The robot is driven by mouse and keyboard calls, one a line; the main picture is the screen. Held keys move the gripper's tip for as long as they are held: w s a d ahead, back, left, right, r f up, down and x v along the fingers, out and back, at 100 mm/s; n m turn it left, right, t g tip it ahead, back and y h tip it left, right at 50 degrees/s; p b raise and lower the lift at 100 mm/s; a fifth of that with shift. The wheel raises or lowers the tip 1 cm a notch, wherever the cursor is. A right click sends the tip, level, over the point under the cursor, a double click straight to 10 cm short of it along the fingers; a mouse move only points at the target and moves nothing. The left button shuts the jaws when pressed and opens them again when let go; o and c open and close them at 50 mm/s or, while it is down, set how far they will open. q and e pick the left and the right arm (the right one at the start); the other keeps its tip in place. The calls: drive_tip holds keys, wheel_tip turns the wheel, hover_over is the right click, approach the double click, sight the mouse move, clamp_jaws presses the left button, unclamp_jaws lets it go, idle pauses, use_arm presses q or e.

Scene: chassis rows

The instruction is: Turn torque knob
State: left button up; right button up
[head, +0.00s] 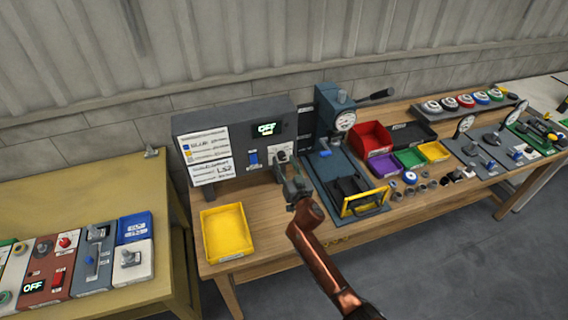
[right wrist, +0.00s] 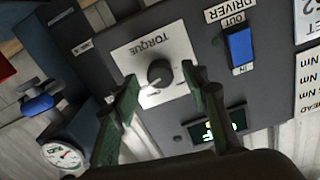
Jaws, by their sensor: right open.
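The torque knob (right wrist: 160,73) is a dark round knob on a white plate marked TORQUE (right wrist: 158,50). In the right wrist view it lies between and beyond the fingertips of my right gripper (right wrist: 160,80), which is open. I cannot tell whether either finger touches it. In the head view the right gripper (head: 292,178) is at the front of the grey driver box (head: 220,122) and partly covers the white plate (head: 283,152). My left gripper is not in view.
A blue switch (right wrist: 239,48) marked DRIVER OUT/IN is beside the knob. A yellow tray (head: 227,232) sits in front of the box. A blue press (head: 335,125) with a gauge stands close on the right. Coloured bins (head: 372,140) lie beyond it.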

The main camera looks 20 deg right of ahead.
drive_tip(key=shift+w, duration=0.1)
drive_tip(key=shift+c, duration=0.5)
clamp_jaws()
drive_tip(key=shift+n, duration=0.4)
drive_tip(key=n, duration=0.4)
drive_tip(key=shift+n+p, duration=0.3)
drive_tip(key=shift+p, duration=0.1)
drive_tip(key=shift+n, duration=2.2)
drive_tip(key=shift+o, duration=0.5)
unclamp_jaws()
